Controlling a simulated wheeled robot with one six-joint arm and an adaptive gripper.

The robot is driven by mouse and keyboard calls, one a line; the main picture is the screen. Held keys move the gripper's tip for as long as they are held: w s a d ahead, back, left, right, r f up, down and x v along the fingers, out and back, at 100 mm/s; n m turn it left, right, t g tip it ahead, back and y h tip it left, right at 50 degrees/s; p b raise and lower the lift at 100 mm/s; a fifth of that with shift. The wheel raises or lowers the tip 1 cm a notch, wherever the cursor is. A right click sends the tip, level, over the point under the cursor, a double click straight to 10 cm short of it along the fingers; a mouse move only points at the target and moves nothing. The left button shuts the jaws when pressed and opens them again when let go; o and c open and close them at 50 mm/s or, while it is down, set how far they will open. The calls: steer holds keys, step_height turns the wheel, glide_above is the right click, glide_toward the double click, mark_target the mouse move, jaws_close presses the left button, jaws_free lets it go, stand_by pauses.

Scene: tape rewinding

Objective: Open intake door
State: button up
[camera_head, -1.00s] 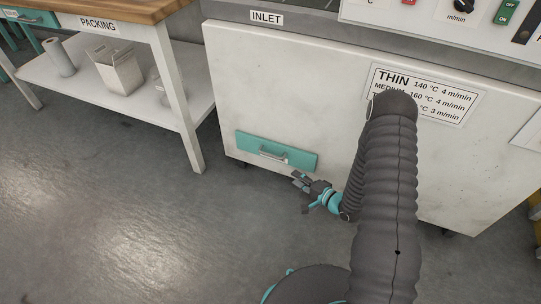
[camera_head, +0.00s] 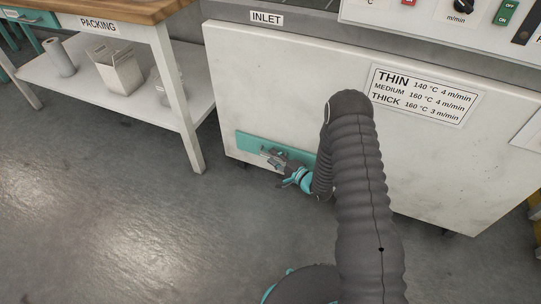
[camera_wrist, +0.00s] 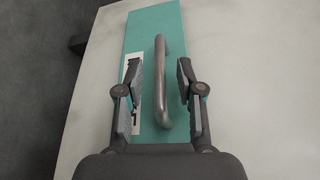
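The intake door is a teal panel (camera_head: 249,141) low on the front of the white machine; it looks flush with the front. In the wrist view the teal panel (camera_wrist: 147,28) carries a grey metal bar handle (camera_wrist: 160,85) and a partly covered white label (camera_wrist: 132,100). My gripper (camera_wrist: 158,75) is open, with one finger on each side of the handle and visible gaps to it. In the head view my gripper (camera_head: 270,156) is at the panel and hides most of the handle.
The white machine (camera_head: 280,85) stands ahead, with an INLET label (camera_head: 266,18) and a temperature sign (camera_head: 423,95). A packing table (camera_head: 180,110) with a lower shelf stands at the left. The floor (camera_head: 120,220) in front is clear.

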steer(key=shift+x, duration=1)
jaws_close()
steer(key=shift+a, duration=0.1)
